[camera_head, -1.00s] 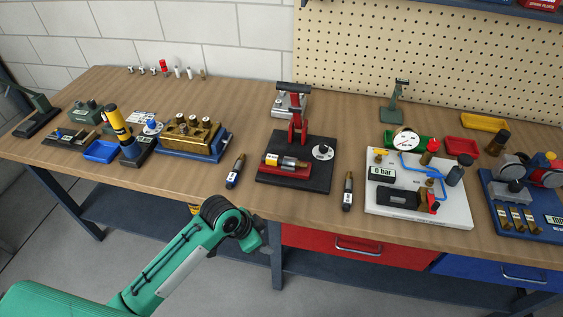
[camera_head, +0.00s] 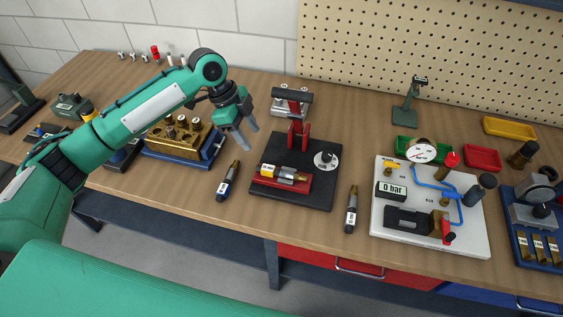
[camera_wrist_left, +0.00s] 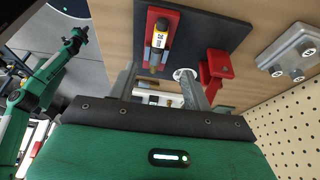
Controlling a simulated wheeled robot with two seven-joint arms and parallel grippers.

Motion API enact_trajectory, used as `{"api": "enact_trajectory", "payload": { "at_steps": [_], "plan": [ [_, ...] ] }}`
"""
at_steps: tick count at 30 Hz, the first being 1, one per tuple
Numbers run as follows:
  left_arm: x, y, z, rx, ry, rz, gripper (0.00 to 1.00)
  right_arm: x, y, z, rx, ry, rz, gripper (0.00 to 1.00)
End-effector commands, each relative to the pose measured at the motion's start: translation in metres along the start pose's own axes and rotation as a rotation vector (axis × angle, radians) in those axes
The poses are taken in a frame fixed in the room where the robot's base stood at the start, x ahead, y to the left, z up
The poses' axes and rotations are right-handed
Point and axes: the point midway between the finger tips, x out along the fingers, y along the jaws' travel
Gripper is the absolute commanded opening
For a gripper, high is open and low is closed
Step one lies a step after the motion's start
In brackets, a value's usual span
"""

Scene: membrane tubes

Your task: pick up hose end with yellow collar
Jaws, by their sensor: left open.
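The hose end with a yellow collar (camera_head: 268,171) lies across a red cradle (camera_head: 281,182) on the black-based press (camera_head: 318,190). It has a grey body, a white label and a brass tip. In the left wrist view, the yellow collar (camera_wrist_left: 167,20) shows at the top, with the grey body below it. My left gripper (camera_head: 246,138) is open and empty, above the bench to the left of the press's red post. In the left wrist view, my left gripper's fingers (camera_wrist_left: 158,75) point toward the press, apart from the hose end.
A blue-banded hose end (camera_head: 229,180) lies left of the press and another dark hose end (camera_head: 351,210) lies right of it. The red press post (camera_head: 298,132) stands behind the cradle. A white gauge board (camera_head: 430,205) sits further right. A brass block (camera_head: 180,138) is partly behind my arm.

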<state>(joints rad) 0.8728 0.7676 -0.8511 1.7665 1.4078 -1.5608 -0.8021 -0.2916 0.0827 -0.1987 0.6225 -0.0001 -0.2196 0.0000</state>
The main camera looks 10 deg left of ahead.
Motion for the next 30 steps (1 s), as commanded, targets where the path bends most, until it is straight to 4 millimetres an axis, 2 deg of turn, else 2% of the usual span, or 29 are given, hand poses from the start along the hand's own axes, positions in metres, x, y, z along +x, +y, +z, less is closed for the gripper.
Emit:
{"api": "enact_trajectory", "payload": {
  "at_steps": [2,5,15,23,30],
  "plan": [
    [-0.004,-0.003,0.001,0.004,0.000,0.002,0.50,-0.001,0.000,0.002,0.000,-0.003,0.000,0.00],
    [0.004,-0.003,0.001,0.006,0.001,0.007,0.50,-0.005,-0.001,0.006,0.000,-0.008,-0.001,0.00],
    [0.067,-0.002,0.001,0.004,0.002,0.005,0.50,-0.020,-0.003,0.014,0.000,-0.019,-0.004,0.00],
    [0.085,0.000,0.001,0.005,0.001,0.005,0.50,-0.027,-0.006,0.006,0.000,-0.012,-0.007,0.00],
    [0.119,0.004,0.002,0.004,0.002,0.005,0.50,-0.044,-0.007,0.003,0.000,-0.009,-0.008,0.00]
  ]
}}
